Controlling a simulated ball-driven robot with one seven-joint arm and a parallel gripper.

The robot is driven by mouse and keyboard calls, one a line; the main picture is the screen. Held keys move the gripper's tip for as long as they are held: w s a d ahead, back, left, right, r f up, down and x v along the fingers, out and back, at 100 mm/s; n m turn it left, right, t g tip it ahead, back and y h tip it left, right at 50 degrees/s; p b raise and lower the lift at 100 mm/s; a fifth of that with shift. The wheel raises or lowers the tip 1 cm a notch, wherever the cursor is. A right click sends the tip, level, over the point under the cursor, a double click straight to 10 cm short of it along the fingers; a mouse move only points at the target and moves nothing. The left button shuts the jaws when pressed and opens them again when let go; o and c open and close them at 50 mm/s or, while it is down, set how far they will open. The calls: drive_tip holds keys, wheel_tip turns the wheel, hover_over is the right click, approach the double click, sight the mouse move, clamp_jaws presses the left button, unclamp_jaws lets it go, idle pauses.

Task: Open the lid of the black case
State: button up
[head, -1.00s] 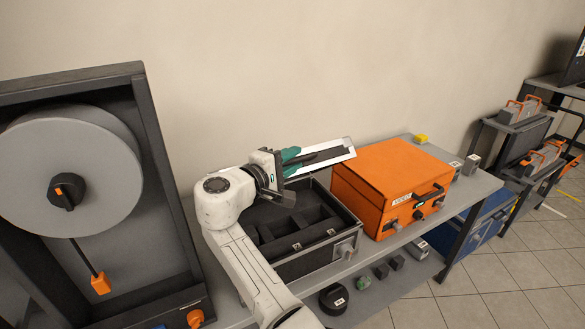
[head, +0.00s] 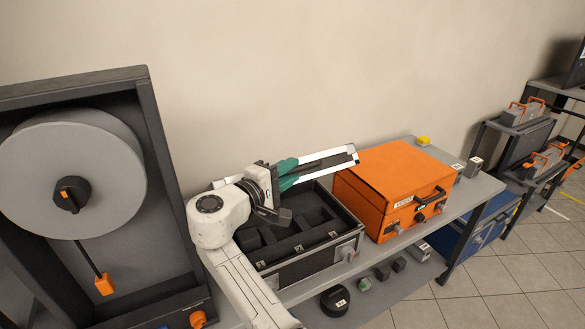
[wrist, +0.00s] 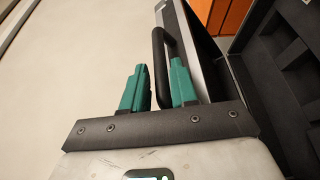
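The black case (head: 300,264) stands on the grey bench with its dark, divided inside exposed. Its lid (head: 330,159) is raised at the back, seen nearly edge-on in the head view as a light metal rim. In the wrist view the lid (wrist: 189,50) shows beside the case's compartments (wrist: 280,70). The lid's black handle (wrist: 160,70) lies between the green fingers of my gripper (wrist: 159,75), which are close around it. In the head view my gripper (head: 288,172) is against the lid, and its fingertips are partly hidden.
An orange case (head: 390,180) stands close to the right of the black case. A panel with a large grey disc (head: 105,165) stands to the left. A yellow block (head: 424,141) and small grey blocks are at the bench's right end. The wall is behind.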

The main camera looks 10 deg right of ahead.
drive_tip(key=p+v, duration=0.1)
drive_tip(key=v, duration=0.9)
idle(0.7)
idle(0.6)
